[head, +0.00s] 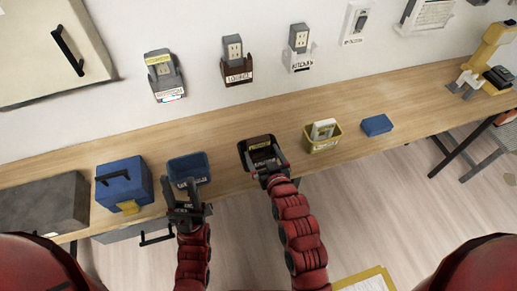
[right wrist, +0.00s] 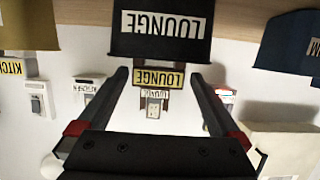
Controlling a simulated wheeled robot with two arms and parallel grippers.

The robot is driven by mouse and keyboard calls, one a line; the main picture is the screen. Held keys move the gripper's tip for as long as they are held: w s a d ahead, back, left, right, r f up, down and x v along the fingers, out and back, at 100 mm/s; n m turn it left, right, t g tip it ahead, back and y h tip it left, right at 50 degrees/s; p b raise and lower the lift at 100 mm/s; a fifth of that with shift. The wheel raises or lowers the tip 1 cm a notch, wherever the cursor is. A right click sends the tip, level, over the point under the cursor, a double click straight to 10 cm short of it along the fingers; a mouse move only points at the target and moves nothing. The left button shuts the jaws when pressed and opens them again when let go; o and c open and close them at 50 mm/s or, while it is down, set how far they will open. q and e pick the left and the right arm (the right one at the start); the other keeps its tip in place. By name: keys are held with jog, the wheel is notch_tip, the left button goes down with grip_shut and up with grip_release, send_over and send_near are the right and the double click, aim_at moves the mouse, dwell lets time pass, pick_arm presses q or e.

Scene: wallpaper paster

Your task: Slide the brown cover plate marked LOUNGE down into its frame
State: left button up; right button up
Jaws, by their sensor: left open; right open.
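The brown cover plate with a yellow LOUNGE label (right wrist: 158,77) stands in the dark brown LOUNGE bin (right wrist: 160,42); the bin also shows in the head view (head: 243,148). My right gripper (head: 263,170) is open at the bin's near side. In the right wrist view its fingers lie either side of the plate, with visible gaps; whether the plate is between the tips or beyond them I cannot tell. The brown LOUNGE frame (head: 237,75) is on the wall below an outlet, with no plate in it. My left gripper (head: 186,190) is open at the blue bin.
The blue bin (head: 201,163) and an olive bin (head: 323,144) flank the brown one. A blue toolbox (head: 124,185) and blue box (head: 377,125) are on the table (head: 400,100). A grey frame (head: 165,82) and white KITCHEN frame (head: 299,60) flank the LOUNGE frame.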

aim_at(259, 147)
jog(key=shift+w+a+p, duration=0.1)
jog(key=shift+w+p, duration=0.25)
jog(key=shift+w, duration=0.1)
jog(key=p+x, duration=0.1)
jog(key=x, duration=0.3)
jog(key=shift+w+f+p, duration=0.1)
jog(key=shift+f+p, duration=0.05)
jog(key=shift+p, duration=0.25)
jog(key=c, duration=1)
